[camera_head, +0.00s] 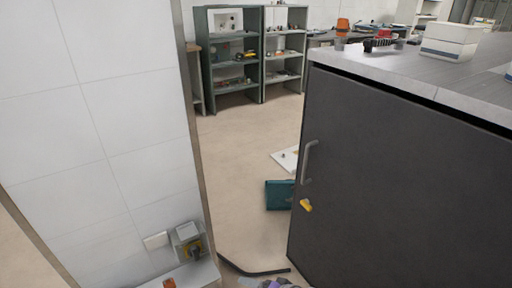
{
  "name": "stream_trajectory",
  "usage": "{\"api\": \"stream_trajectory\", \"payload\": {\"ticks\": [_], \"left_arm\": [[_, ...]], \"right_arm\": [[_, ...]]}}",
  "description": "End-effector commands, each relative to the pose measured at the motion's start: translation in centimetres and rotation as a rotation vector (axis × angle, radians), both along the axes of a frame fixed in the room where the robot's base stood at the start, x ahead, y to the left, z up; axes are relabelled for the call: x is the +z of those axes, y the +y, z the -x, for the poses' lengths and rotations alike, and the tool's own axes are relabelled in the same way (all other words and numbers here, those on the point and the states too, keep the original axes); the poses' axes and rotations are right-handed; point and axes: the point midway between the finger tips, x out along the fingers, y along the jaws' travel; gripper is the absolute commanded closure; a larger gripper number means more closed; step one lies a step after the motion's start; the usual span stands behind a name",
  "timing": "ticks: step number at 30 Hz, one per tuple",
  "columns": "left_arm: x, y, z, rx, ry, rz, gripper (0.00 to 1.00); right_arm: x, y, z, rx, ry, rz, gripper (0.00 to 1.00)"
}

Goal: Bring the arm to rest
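Neither of my grippers can be made out in the head view, and no arm comes in from the left or right edge. A small grey and purple shape shows at the bottom edge, too cut off to identify.
A white tiled wall (110,120) stands at left, with a box-like fixture (188,240) low down. A teal case (279,195), white board (286,158) and dark curved strip (250,268) lie on the floor. Shelves (234,55) stand behind open floor. White boxes (449,40) sit on the countertop.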

Motion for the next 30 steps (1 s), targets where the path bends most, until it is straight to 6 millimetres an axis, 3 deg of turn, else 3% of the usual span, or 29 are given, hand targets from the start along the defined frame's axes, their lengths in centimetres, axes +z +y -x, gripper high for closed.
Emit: {"api": "stream_trajectory", "payload": {"ticks": [1, 6, 18, 30], "left_arm": [[0.0, 0.0, 0.0, 0.0, 0.0, 0.0, 0.45], [0.0, 0.0, 0.0, 0.0, 0.0, 0.0, 0.45], [0.3, 0.0, 0.0, 0.0, -0.001, 0.0, 0.45], [12.8, 0.0, 0.5, 0.0, -0.043, 0.0, 0.45]], "right_arm": [[0.1, -2.1, 1.8, 0.023, -0.007, 0.087, 0.28], [-0.5, -8.4, 7.5, 0.117, -0.003, 0.378, 0.28], [-1.7, -18.4, 17.0, 0.256, 0.078, 0.821, 0.28], [10.9, -18.0, 17.0, 0.237, 0.033, 0.811, 0.28]]}}
